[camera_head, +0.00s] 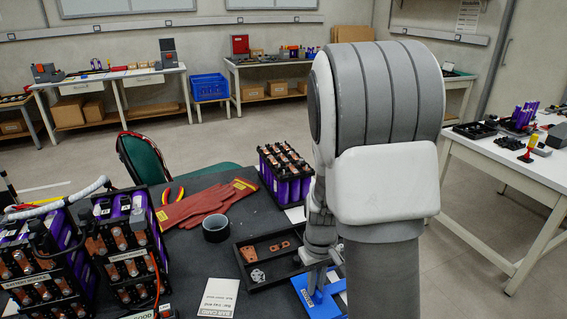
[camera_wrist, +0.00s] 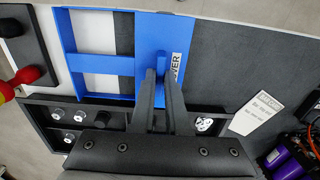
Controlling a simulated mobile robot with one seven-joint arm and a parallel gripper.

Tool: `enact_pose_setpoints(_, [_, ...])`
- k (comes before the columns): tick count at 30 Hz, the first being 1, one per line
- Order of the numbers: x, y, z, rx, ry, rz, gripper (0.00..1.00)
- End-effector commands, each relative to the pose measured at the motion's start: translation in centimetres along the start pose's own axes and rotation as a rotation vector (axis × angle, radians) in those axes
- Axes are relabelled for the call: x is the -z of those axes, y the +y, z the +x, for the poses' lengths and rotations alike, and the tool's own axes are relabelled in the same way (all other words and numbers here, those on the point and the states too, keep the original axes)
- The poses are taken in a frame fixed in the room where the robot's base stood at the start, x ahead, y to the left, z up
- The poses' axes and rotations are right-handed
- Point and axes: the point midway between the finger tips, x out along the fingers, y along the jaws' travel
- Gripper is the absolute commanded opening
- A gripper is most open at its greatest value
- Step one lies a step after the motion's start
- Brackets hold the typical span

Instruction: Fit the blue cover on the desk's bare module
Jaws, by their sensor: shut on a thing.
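The blue cover (camera_wrist: 96,65) is a flat frame with windows and a raised middle part, marked with a "COVER" label. In the wrist view my gripper (camera_wrist: 161,80) is shut on its raised part. In the head view the cover (camera_head: 322,297) shows at the bottom, under my gripper (camera_head: 319,283), partly hidden by my arm. I cannot tell whether it touches the desk. The module with purple cells and an uncovered top (camera_head: 284,176) stands upright at the desk's far side, behind and left of my gripper. My arm is close to its right side.
A black tray (camera_head: 244,275) with copper pieces and a grey part lies left of the cover. A tape roll (camera_head: 216,228), red gloves (camera_head: 205,203) and a card (camera_head: 219,297) lie on the dark desk (camera_head: 190,255). Wired battery modules (camera_head: 125,250) stand at the left.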

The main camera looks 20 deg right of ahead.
Motion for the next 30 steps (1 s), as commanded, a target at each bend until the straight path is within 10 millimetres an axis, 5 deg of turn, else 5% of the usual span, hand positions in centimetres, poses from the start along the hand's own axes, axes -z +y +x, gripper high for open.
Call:
enact_pose_setpoints(18, [0.0, 0.0, -5.0, 0.0, 0.002, 0.0, 0.0])
enact_pose_setpoints(30, [0.0, 0.0, -5.0, 0.0, 0.0, 0.0, 0.0])
